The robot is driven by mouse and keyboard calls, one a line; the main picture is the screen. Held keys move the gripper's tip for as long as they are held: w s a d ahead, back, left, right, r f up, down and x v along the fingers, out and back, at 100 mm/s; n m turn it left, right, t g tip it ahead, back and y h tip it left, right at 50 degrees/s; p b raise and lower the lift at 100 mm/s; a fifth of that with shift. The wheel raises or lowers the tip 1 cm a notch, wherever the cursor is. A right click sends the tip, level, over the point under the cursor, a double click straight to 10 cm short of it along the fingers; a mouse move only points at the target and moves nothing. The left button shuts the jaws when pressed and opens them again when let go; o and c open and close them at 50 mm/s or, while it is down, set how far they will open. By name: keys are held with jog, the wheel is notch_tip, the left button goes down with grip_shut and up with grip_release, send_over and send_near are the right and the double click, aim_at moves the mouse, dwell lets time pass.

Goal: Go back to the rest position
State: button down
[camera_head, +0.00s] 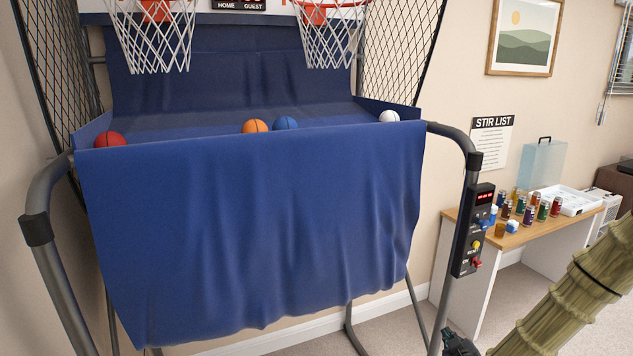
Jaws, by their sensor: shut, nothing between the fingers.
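A small dark part of my gripper (458,343) shows at the bottom edge, right of centre. It is shut with nothing held. Most of it is cut off by the frame, and no object touches the visible part. It appears in front of the lower right leg of the basketball arcade game (250,220), whose blue cloth front fills the left and middle of the view.
Red (110,139), orange (255,126), blue (285,123) and white (389,116) balls lie in the game. Its control box (473,231) hangs on the right frame. A desk (562,228) with several small bottles stands right. Some carpet (395,322) is bare.

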jog(key=s+a+f+m+g+y+b, duration=0.1)
jog(key=s+a+f+g, duration=0.1)
jog(key=s+a+f, duration=0.35)
jog(key=s+a+f+g+y+b, duration=0.1)
jog(key=s+a+f+g, duration=0.15)
jog(key=s+f, duration=0.5)
jog(key=s+a+f+m+g, duration=0.1)
jog(key=s+a+f+g, duration=0.25)
jog(key=s+f, duration=0.35)
jog(key=s+a+f+m+g+b, duration=0.1)
jog(key=s+f+g, duration=0.1)
jog(key=s, duration=1)
jog(key=s+a+f+m+g+b, duration=0.1)
jog(key=s+f+m+g, duration=0.1)
jog(key=s, duration=1)
jog(key=shift+a+f+g, duration=0.4)
jog(key=shift+f+g, duration=0.3)
